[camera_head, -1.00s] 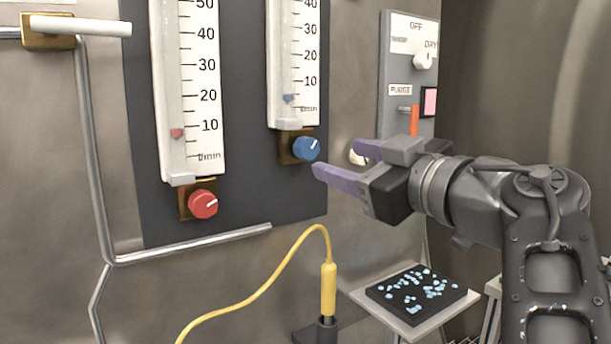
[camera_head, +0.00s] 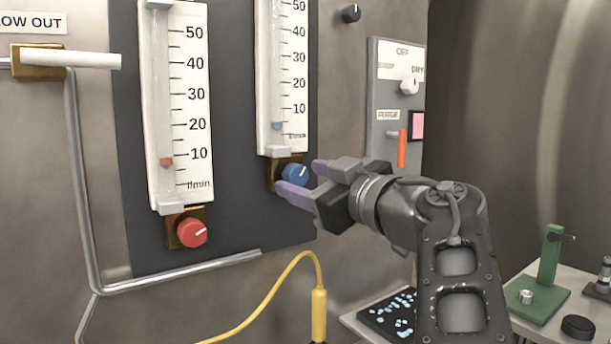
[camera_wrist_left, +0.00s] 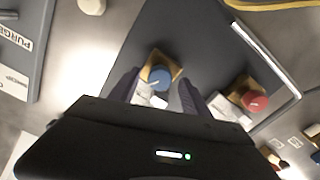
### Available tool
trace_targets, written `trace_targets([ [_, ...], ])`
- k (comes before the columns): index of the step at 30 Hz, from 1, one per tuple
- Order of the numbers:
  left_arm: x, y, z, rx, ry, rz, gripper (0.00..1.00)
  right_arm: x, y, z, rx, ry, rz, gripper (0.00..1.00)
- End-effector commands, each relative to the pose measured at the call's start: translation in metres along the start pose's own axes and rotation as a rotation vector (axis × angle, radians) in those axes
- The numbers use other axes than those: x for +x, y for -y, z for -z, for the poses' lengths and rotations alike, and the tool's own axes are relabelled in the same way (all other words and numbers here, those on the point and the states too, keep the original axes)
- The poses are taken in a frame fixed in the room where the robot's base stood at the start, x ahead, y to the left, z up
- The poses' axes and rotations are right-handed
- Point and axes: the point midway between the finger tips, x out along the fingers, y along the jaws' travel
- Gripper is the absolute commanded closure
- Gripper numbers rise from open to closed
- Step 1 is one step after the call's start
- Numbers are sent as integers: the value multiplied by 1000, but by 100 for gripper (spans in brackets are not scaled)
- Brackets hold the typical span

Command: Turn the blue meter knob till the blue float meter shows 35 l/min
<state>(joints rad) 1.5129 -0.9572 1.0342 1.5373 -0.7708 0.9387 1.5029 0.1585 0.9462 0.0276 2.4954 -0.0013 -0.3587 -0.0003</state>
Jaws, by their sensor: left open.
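The blue meter knob (camera_head: 295,173), with a white pointer line, sits on a brass block under the blue float meter (camera_head: 266,75). The blue float (camera_head: 277,126) is low in its tube, below the 10 mark. My left gripper (camera_head: 298,177) is open with its purple fingers close to the blue knob. In the left wrist view the blue knob (camera_wrist_left: 160,77) lies between the two spread fingers, near their tips. I cannot tell whether either finger touches it. My right gripper is not in view.
A second meter with a red float (camera_head: 166,162) and red knob (camera_head: 192,232) is to the left. A bent metal pipe (camera_head: 180,274) runs below. A yellow cable (camera_head: 265,296) stands in front. A grey switch panel (camera_head: 384,140) is to the right.

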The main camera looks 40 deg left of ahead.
Motion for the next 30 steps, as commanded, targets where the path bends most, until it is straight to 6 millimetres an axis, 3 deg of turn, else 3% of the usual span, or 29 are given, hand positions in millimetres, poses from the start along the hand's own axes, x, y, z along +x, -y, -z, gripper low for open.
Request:
trace_targets([
  [10,5,0,0,0,0,0,45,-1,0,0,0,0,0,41],
  [30,4,0,0,0,0,0,100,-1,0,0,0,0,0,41],
])
